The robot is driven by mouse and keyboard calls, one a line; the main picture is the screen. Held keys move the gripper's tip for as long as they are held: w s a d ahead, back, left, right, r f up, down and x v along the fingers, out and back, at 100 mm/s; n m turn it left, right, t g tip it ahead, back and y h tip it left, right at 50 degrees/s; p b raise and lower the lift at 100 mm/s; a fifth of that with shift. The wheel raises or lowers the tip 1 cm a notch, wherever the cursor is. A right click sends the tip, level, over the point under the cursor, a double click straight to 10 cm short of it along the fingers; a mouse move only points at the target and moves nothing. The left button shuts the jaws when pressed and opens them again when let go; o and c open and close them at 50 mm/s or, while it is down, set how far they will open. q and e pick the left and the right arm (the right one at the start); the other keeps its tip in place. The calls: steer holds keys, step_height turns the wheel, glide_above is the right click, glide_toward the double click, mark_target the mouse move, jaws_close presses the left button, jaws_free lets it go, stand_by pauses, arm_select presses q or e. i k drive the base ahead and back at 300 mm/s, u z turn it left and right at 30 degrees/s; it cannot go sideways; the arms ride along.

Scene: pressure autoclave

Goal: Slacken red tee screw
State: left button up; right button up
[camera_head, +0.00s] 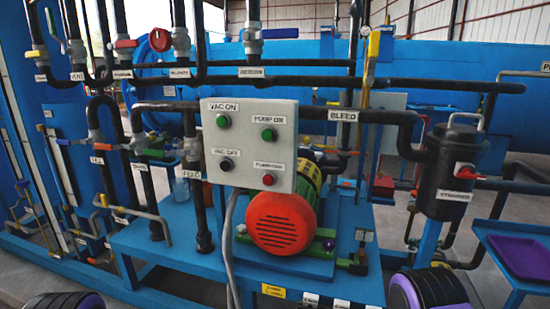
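I cannot tell for sure which part is the red tee screw. A red handle (467,172) sticks out from the front of the black canister (454,160) at the right. A round red knob (160,40) is on the pipework at the upper left, and a flat red handle (125,43) sits on a valve left of it. A small red block (383,185) shows behind the motor. Black and purple rounded parts at the bottom edge look like my own arms. Neither gripper shows, and nothing is touching these red parts.
A grey control box (250,145) with several buttons stands at the centre, before a red-fronted motor (282,222) on a blue skid (180,255). Black pipes run across above. A blue table (515,250) with a purple tray (522,256) is at the right.

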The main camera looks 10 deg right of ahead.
mark_target(466, 174)
steer(key=z, duration=1.25)
steer(key=k, duration=0.3)
steer(key=z, duration=0.3)
steer(key=i, duration=0.8)
steer(key=u, duration=0.25)
